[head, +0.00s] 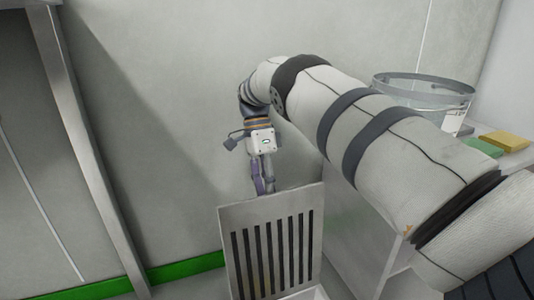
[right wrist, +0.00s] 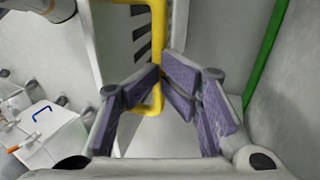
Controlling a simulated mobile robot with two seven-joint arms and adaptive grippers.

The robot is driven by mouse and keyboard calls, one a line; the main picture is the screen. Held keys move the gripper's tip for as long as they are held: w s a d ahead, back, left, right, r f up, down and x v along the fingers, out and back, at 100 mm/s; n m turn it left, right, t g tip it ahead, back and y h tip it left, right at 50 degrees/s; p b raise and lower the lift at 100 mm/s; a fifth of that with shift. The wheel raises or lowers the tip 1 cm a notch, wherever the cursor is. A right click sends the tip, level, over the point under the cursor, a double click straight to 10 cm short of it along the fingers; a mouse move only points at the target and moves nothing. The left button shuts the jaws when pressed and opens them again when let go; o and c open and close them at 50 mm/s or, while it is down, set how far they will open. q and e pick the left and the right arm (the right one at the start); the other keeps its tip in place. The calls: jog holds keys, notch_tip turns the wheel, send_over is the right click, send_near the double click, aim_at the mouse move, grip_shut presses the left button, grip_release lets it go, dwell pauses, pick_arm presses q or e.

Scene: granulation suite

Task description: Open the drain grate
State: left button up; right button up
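The drain grate (head: 268,211) is a light grey slotted plate. It stands raised, close to upright, at the bottom middle of the head view. My right gripper (head: 264,188) is at its top edge, on the far side, with the fingertips partly hidden by the plate. In the right wrist view, a yellow bar handle (right wrist: 158,30) on the grate runs between the purple-padded fingertips of my right gripper (right wrist: 160,74). The fingers close in on the handle from both sides. My left gripper is not in view.
A clear round container (head: 424,90) stands on a surface at the right, beside green (head: 478,147) and yellow (head: 505,141) pads. A green strip (head: 185,268) runs along the wall's foot. A white box with a blue handle (right wrist: 55,135) shows at the left of the wrist view.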

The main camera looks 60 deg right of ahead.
jog(key=f, duration=0.3)
jog(key=shift+s+a+g, duration=0.3)
jog(key=shift+s+a, duration=0.05)
jog(key=shift+a, duration=0.05)
jog(key=shift+r, duration=0.1)
notch_tip(320, 180, up, 10)
jog(key=shift+d+r, duration=0.1)
jog(key=shift+r, duration=0.15)
